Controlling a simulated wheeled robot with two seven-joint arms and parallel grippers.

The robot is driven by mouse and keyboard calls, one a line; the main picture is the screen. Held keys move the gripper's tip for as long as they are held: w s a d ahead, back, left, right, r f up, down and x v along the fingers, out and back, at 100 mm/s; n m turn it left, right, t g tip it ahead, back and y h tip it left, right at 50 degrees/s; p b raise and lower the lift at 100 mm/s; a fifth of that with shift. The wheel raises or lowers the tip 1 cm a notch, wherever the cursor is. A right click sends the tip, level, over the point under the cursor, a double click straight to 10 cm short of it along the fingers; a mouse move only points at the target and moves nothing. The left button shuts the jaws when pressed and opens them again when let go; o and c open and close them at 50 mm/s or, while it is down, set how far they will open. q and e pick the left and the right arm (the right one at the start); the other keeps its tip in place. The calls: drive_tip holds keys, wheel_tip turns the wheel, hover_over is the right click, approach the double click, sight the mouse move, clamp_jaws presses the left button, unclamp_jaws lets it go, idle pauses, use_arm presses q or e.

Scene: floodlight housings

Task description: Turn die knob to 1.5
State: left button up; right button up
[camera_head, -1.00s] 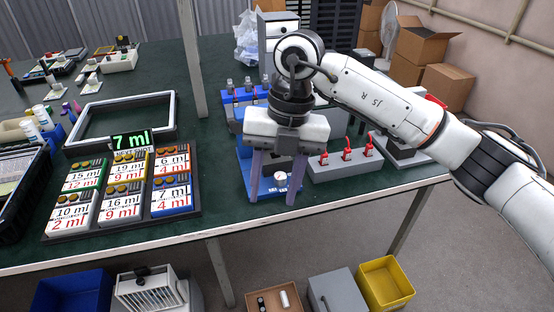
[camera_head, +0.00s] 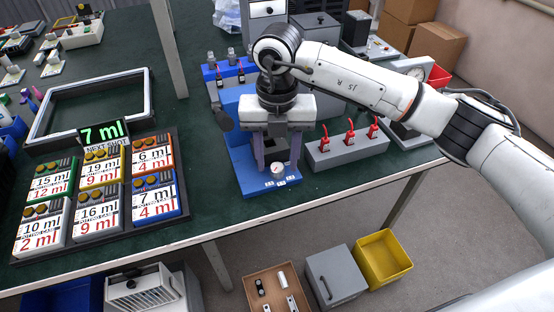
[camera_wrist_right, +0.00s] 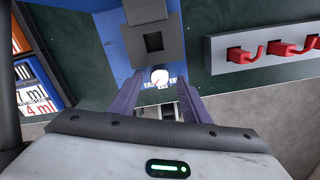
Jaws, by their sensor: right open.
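A small round white knob (camera_head: 277,169) sits near the front edge of a blue base (camera_head: 245,168), with small white labels in front of it. I see no contact with the knob. The label figures are too small to read. My left gripper is not in view.
A grey block with red switches (camera_head: 346,145) stands right of the blue base. To the left are a rack of number-marked boxes (camera_head: 100,195) and a "7 ml" display (camera_head: 103,132). The green table has free room between rack and base. Bins stand below its front edge.

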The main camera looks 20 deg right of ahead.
drive_tip(key=shift+f, duration=0.5)
drive_tip(key=c, duration=1)
drive_tip(key=shift+n, duration=0.3)
drive_tip(key=shift+c, duration=0.2)
drive_tip(key=shift+f+n+b, duration=0.1)
drive_tip(key=shift+n+b, duration=0.35)
drive_tip(key=shift+n, duration=0.05)
drive_tip(key=shift+n+b, duration=0.55)
drive_tip(key=shift+n, duration=0.65)
drive_tip(key=n+b, duration=0.1)
drive_tip(key=n, duration=0.2)
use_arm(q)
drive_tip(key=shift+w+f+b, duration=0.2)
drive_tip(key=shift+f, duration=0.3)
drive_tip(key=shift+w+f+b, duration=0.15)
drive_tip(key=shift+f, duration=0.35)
use_arm(e)
drive_tip(key=shift+n, duration=0.8)
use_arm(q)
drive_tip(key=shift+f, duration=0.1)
